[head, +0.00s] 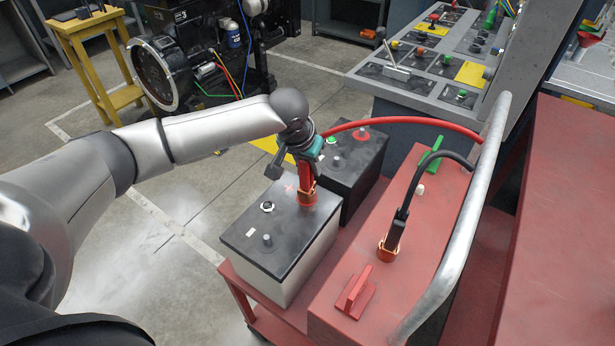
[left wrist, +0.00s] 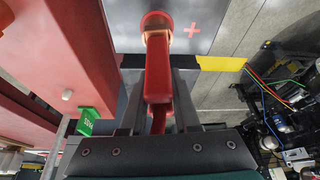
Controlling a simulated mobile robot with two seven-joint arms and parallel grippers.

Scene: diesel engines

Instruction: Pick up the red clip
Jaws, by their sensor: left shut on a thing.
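The red clip (head: 306,182) stands upright at the red-ringed terminal on the near battery (head: 255,232), its copper jaws around or touching that terminal. A red cable (head: 400,121) runs from its upper end toward the right. My left gripper (head: 305,165) comes in from above and is shut on the clip's handle. In the left wrist view the clip (left wrist: 158,75) lies between the two fingers, its copper jaws at the red terminal beside a red plus mark. My right gripper is not in view.
A black clip (head: 393,236) with a black cable stands on the red box (head: 430,190) beside the battery. A second dark battery (head: 358,165) stands behind. A metal handrail (head: 460,240) curves along the right. A control console (head: 425,65) and an engine (head: 185,65) are farther back.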

